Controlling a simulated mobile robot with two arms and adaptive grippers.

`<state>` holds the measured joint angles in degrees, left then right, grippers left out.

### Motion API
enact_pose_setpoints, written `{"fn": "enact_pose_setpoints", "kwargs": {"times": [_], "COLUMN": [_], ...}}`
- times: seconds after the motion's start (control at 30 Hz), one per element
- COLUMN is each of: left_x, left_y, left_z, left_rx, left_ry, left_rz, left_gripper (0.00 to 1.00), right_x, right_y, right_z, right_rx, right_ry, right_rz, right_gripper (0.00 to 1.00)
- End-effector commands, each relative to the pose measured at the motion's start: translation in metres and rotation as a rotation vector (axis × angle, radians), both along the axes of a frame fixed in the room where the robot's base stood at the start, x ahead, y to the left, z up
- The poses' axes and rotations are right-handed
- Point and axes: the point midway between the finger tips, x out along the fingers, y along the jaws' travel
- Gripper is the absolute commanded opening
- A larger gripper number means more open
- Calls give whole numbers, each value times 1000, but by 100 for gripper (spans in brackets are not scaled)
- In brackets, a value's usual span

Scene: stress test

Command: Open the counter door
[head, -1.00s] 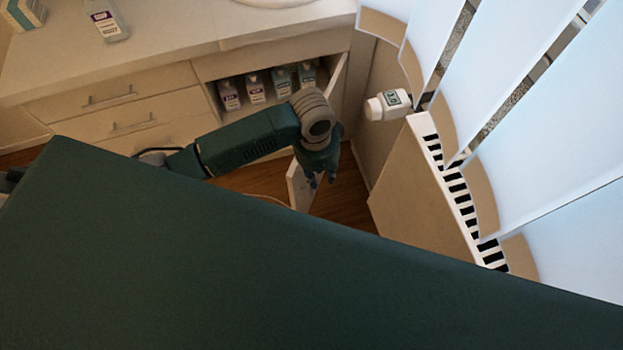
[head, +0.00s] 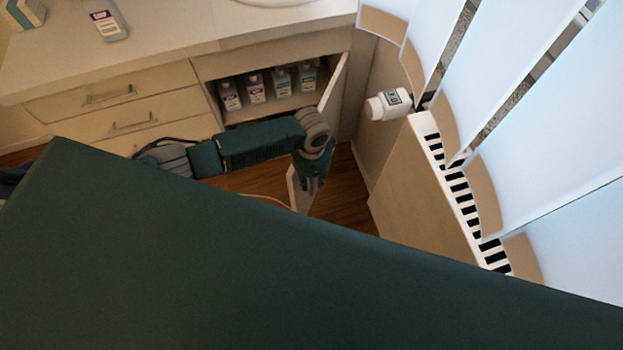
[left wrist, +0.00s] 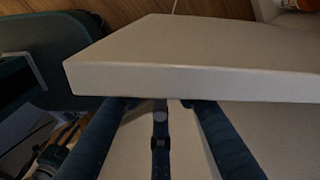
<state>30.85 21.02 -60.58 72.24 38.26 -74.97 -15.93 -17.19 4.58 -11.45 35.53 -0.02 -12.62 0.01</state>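The counter door (head: 300,192) is a pale panel standing swung out from the open cabinet in the head view. My left arm hides its middle part. My left gripper (head: 312,184) points down beside the door's free end. In the left wrist view the door (left wrist: 190,60) shows as a pale slab with its edge toward the camera. The two dark fingers of the left gripper (left wrist: 160,105) are spread apart, their tips at the slab's edge; I cannot tell whether they touch it. My right gripper is not in view.
Several bottles (head: 256,88) stand inside the open cabinet. Drawers (head: 120,108) are to its left, below the countertop (head: 160,30). Some wooden floor (head: 345,190) is clear.

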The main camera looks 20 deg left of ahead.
Motion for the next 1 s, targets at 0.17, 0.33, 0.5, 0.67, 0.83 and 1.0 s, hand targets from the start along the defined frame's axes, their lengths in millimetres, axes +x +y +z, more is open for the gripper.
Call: {"fn": "enact_pose_setpoints", "kwargs": {"times": [0.17, 0.33, 0.5, 0.67, 0.83, 1.0], "left_x": [0, 0, 0, 0, 2, 7], "left_y": [0, 0, 0, 0, -18, -63], "left_z": [-3, -3, -3, -3, -3, -4], "left_rx": [-1, 0, 0, 0, -4, -7], "left_ry": [-1, 0, 0, 0, 0, -2], "left_rz": [-1, -1, 0, 0, 30, 126], "left_gripper": [28, 22, 0, 0, 0, 0], "right_x": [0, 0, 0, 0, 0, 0], "right_y": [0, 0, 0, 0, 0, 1], "right_z": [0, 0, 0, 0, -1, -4], "right_rx": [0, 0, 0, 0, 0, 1], "right_ry": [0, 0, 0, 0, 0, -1], "right_rz": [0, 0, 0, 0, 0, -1], "right_gripper": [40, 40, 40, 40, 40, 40]}}
